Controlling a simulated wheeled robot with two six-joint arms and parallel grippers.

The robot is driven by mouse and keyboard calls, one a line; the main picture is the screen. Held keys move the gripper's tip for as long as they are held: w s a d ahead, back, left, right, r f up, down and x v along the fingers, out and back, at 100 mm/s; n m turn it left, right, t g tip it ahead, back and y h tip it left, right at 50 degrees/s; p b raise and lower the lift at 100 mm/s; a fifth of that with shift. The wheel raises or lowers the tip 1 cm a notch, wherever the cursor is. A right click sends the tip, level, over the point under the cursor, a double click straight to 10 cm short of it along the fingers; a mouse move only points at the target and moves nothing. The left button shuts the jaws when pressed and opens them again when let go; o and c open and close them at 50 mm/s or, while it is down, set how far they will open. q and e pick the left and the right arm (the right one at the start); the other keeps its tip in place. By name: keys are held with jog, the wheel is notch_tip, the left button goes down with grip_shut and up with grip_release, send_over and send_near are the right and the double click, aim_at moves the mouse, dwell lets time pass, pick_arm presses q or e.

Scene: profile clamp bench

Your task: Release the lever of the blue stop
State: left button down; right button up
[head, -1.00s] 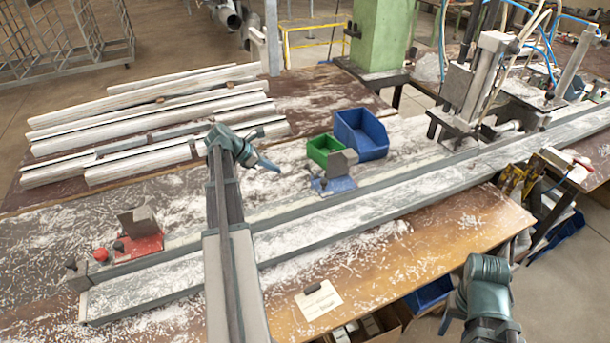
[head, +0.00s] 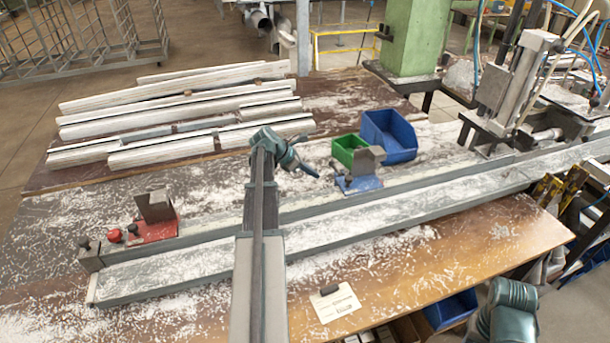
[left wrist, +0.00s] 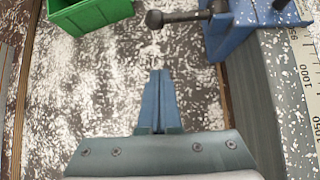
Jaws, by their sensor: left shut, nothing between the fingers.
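The blue stop (head: 362,184) sits on the rail along the bench, with a grey block on it. In the left wrist view the blue stop (left wrist: 240,38) is at the upper right. Its dark lever (left wrist: 188,16) sticks out to the left and ends in a round knob (left wrist: 155,19). My left gripper (head: 316,174) is just left of the stop, fingers pressed together and empty. In the left wrist view its fingertips (left wrist: 159,73) point toward the knob, with a visible gap between. My right gripper is out of view; only part of that arm shows at the lower right.
A green bin (head: 347,150) and a blue bin (head: 390,135) stand behind the stop. A red stop (head: 155,226) is at the rail's left end. White profiles (head: 180,120) lie at the back left. Chips cover the bench (head: 215,185). A clamp machine (head: 515,85) stands to the right.

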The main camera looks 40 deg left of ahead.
aim_at(335, 169)
pick_arm(q)
jog(key=b+x, duration=0.1)
jog(key=x, duration=0.1)
jog(key=shift+w+f, duration=0.2)
jog(key=shift+f, duration=0.15)
jog(key=shift+w+d+r+p, duration=0.2)
jog(key=shift+w+r+p, duration=0.05)
jog(key=shift+r+p, duration=0.4)
jog(key=shift+w+d+r+p, duration=0.15)
jog(key=shift+w+r+p, duration=0.1)
jog(key=shift+r+p, duration=0.35)
jog(key=shift+w+d+r+p, duration=0.2)
jog(key=shift+w+r+p, duration=0.1)
jog(key=shift+r+p, duration=0.3)
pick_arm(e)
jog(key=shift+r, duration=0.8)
pick_arm(q)
jog(key=shift+r, duration=0.1)
